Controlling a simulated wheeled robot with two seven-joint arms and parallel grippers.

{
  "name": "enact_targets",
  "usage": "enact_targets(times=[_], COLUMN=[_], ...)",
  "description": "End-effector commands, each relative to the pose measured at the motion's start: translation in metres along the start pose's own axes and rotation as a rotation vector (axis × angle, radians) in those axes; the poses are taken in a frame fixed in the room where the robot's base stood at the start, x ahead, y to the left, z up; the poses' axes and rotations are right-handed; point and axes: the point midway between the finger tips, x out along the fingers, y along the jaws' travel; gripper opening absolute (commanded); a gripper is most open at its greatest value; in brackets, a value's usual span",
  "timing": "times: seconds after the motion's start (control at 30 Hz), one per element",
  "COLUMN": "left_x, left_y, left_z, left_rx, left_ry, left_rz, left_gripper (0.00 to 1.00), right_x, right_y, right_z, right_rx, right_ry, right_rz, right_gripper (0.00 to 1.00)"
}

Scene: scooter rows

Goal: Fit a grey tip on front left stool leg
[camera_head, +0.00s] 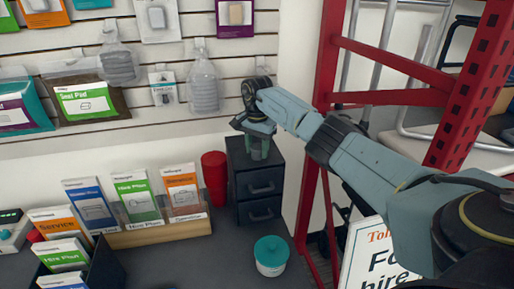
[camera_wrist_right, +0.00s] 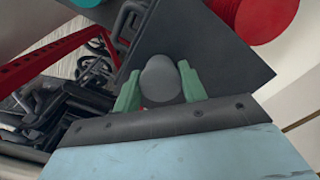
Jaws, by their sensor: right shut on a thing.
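My right gripper (camera_head: 259,147) is above the top of the dark drawer unit, with its fingers pointing down. In the right wrist view its two green fingers (camera_wrist_right: 160,88) are shut on a rounded grey tip (camera_wrist_right: 160,74). The tip sits between the fingers over the dark unit top; whether it still touches that top I cannot tell. In the head view the tip is hidden by the gripper. My left gripper is not in view.
The dark two-drawer unit (camera_head: 261,212) stands on the counter against the slatted wall. A red cup (camera_head: 215,178) is close on its left. A teal-lidded tub (camera_head: 271,257) is in front. Brochure holders (camera_head: 153,234) fill the left. A red rack (camera_head: 462,95) is at right.

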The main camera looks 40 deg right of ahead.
Motion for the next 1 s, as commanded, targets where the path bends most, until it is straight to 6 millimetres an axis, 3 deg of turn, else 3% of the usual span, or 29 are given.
enact_targets(times=[0.2,0.23,0.4,0.77,1.0], left_x=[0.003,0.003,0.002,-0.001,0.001], left_y=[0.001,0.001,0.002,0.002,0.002], left_z=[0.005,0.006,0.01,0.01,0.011], left_rx=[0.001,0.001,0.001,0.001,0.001], left_ry=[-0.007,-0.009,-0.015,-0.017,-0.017], left_rz=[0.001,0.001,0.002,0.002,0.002], left_gripper=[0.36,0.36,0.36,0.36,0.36], right_x=[0.004,0.004,0.003,-0.004,-0.049], right_y=[0.0,0.0,0.0,0.0,0.0], right_z=[0.0,0.0,0.0,0.0,-0.001], right_rx=[0.0,0.0,0.001,0.001,0.001], right_ry=[0.001,0.001,0.001,0.0,0.004], right_rz=[0.001,0.001,0.001,-0.001,-0.004], right_gripper=[0.2,0.44,0.63,0.63,0.63])
